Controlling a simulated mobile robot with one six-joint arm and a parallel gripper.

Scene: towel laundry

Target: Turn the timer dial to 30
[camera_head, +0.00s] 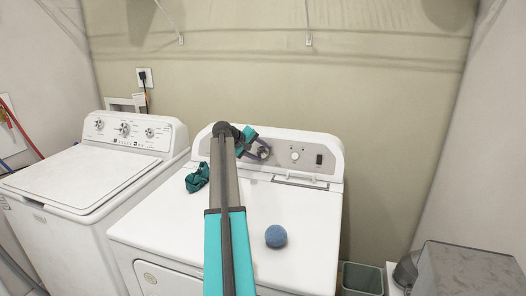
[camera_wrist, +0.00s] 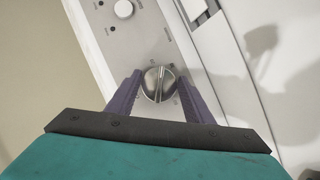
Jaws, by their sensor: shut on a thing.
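The timer dial is a round silver knob with a raised middle grip. It sits on the dryer's control panel (camera_head: 312,158), and it shows in the wrist view as the timer dial (camera_wrist: 159,82). My gripper (camera_wrist: 160,88) has its two purple fingers on either side of the dial, shut on it. In the head view my gripper (camera_head: 262,152) is at the panel, partly covering the dial. The markings around the dial are too small to read, so I cannot tell its setting.
A blue ball (camera_head: 276,236) and a green cloth (camera_head: 197,178) lie on the dryer top. A washer (camera_head: 80,175) stands left.

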